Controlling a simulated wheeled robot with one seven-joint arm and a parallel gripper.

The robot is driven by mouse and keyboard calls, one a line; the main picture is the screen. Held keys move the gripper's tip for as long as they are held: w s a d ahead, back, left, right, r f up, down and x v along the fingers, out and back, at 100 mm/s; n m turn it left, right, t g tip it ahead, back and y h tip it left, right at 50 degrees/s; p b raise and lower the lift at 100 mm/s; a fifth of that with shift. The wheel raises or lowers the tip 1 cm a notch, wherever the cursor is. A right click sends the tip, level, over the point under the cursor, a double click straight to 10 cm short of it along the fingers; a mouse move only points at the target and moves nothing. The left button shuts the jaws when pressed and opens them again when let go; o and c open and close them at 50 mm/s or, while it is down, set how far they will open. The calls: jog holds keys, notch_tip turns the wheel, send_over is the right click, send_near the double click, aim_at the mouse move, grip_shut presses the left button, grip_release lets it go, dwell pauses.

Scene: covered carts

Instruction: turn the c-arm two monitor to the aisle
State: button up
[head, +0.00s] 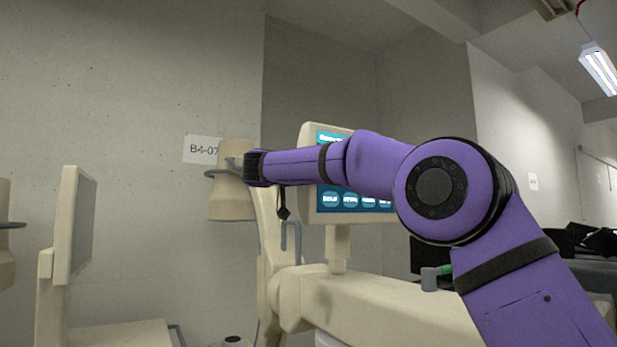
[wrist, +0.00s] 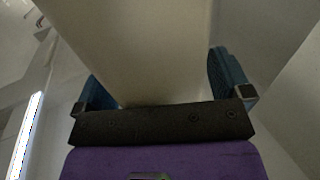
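A beige monitor (head: 309,165) with a lit blue screen stands on a short post on a beige C-arm cart (head: 385,297). Its screen faces roughly toward me, and my purple arm hides its middle and right side. A second beige monitor (head: 72,225) stands at the left, turned nearly edge-on. The pictures do not show which is C-arm two. My gripper (head: 232,164) is left of the lit monitor, by the beige C-arm head (head: 232,205). In the wrist view its blue fingers (wrist: 162,85) are wide apart, with a pale surface (wrist: 150,50) between or just beyond them; contact is unclear.
A sheet marked B4-07 (head: 200,149) hangs on the concrete wall behind. Dark equipment (head: 590,240) stands at the far right. A lower beige cart top (head: 120,334) is at the left.

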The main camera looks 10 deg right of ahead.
jog(key=shift+a, duration=0.1)
jog(key=v, duration=1)
jog(key=shift+s+a, duration=0.25)
